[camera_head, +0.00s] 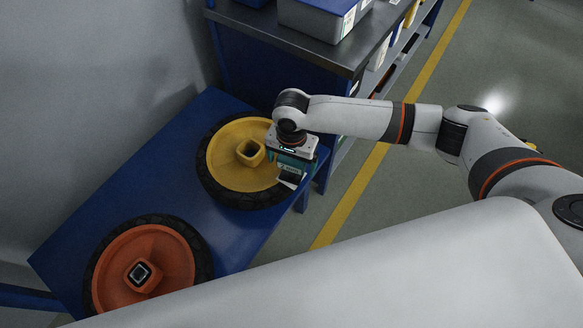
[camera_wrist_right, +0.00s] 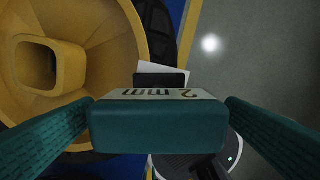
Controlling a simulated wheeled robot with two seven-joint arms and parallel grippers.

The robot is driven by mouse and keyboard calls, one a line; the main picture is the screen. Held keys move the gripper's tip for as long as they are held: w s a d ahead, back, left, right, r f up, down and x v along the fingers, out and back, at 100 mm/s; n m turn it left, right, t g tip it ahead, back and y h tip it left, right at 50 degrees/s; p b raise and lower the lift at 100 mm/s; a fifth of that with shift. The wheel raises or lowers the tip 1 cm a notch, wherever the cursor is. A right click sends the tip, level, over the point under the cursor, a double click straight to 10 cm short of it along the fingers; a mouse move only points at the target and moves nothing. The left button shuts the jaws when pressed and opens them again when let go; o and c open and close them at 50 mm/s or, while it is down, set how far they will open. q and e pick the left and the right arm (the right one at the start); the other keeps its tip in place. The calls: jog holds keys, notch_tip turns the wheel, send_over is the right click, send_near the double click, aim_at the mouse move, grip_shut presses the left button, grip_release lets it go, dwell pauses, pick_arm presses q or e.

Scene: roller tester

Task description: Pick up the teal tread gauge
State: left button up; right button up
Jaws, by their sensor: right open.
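The teal tread gauge (camera_wrist_right: 158,128) is a block with a pale label reading "2 mm", in the middle of the right wrist view. My right gripper (camera_wrist_right: 160,108) is open, with one teal finger on each side of the gauge. Whether the fingers touch it is hard to tell. In the head view my right gripper (camera_head: 291,168) points down at the right edge of the yellow wheel (camera_head: 225,163), and it mostly hides the gauge there. My left gripper is not in view.
The yellow wheel and an orange wheel (camera_head: 170,258) with black tyres lie on a blue table (camera_head: 110,180). A workbench (camera_head: 290,38) bearing a grey box (camera_head: 318,18) stands behind, with shelves at its right. Grey floor with a yellow line (camera_head: 360,180) lies to the right.

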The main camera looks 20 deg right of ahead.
notch_tip(320, 180, down, 2)
jog(key=shift+f, duration=0.1)
jog(key=c, duration=1.2)
jog(key=shift+w, duration=0.1)
jog(key=shift+c, duration=0.8)
